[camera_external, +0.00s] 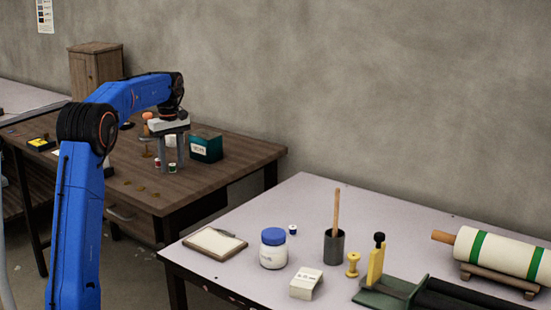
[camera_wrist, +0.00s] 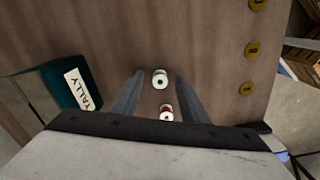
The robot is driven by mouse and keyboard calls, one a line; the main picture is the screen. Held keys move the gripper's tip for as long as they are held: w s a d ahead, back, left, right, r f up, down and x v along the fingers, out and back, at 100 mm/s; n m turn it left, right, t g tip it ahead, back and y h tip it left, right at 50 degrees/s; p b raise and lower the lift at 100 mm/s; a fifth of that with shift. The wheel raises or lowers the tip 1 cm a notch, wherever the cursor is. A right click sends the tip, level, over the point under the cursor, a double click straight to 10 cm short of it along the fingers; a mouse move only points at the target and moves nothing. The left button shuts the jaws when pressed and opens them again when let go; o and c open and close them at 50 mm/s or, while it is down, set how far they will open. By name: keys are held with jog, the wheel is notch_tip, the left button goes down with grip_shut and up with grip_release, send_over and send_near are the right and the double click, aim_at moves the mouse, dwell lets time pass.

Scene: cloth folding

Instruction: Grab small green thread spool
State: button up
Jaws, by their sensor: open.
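The small green thread spool (camera_external: 172,168) stands upright on the brown wooden table, below my gripper (camera_external: 171,165). In the wrist view a spool (camera_wrist: 160,78), seen from above with a white top, lies between the two fingertips of my gripper (camera_wrist: 159,76); it appears to be the green one, though little colour shows. A red thread spool (camera_external: 157,163) stands just left of it and shows nearer the palm in the wrist view (camera_wrist: 166,112). My gripper points down, its fingers apart, with gaps to the spool on both sides. Contact with the table cannot be told.
A teal box (camera_external: 206,148) with a white label stands right of the gripper; it shows at left in the wrist view (camera_wrist: 70,85). Several brass discs (camera_wrist: 252,50) lie near the table edge. A wooden cabinet (camera_external: 95,70) stands behind. Bare wood surrounds the spools.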

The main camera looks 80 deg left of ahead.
grip_shut()
